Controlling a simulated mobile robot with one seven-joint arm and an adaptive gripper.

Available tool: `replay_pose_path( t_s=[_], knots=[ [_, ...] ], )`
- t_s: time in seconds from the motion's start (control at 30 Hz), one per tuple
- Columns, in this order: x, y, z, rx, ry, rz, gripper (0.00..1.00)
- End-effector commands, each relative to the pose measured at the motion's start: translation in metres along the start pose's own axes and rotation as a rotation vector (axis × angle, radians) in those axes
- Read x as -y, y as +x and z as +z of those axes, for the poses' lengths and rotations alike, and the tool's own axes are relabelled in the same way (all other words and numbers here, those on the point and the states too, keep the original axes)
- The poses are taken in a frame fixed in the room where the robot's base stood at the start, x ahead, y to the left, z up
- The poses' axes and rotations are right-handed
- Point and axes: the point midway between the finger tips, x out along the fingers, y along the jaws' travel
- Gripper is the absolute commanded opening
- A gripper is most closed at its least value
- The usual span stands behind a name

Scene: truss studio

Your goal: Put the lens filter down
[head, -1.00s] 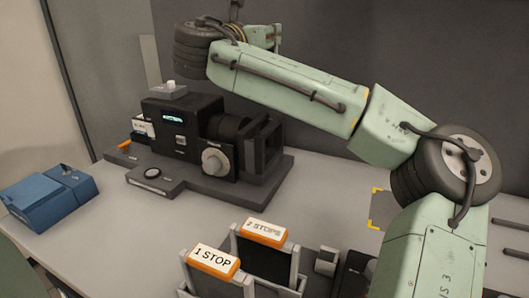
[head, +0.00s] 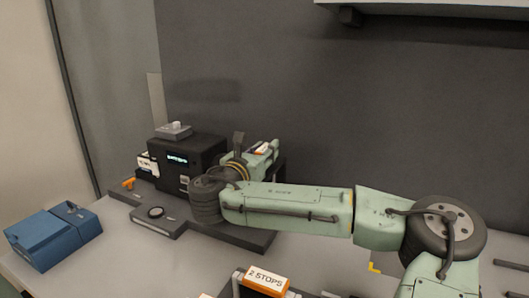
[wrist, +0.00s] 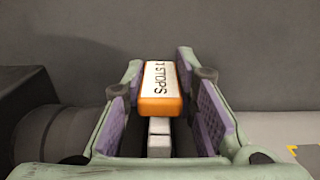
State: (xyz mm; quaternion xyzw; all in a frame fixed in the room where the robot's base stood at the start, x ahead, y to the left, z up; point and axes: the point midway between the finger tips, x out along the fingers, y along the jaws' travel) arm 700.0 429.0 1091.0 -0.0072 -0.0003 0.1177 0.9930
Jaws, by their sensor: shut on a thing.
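My gripper (head: 250,158) is shut on the lens filter's orange-and-white handle (wrist: 160,90), whose label ends in "STOPS"; its first character is hard to read. In the wrist view the handle sits between the purple pads of my gripper (wrist: 158,75), with a narrow grey piece below it. The handle also shows in the head view (head: 262,148). The filter is over the right part of the camera rig (head: 188,157), beside the black lens barrel (wrist: 70,130). The filter's lower part, and whether it touches the rig's holder, are hidden.
A filter marked "2 STOPS" (head: 264,279) stands in a rack at the front, cut off by the lower edge. A blue box (head: 50,236) lies at the left. The grey wall is behind the rig. Yellow corner marks (head: 374,267) show on the table at right.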

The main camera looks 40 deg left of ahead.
Motion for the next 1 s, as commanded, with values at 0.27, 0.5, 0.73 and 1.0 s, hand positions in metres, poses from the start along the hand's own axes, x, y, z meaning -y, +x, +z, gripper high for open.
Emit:
replay_pose_path(
  t_s=[0.27,0.5,0.73,1.0],
  knots=[
    [0.000,0.000,-0.013,0.001,0.002,0.000,0.00],
    [0.000,0.000,-0.017,0.000,0.000,0.000,0.28],
    [0.000,0.000,-0.017,-0.001,0.000,0.000,0.43],
    [0.000,0.000,-0.017,-0.001,0.000,0.000,0.46]
  ],
)
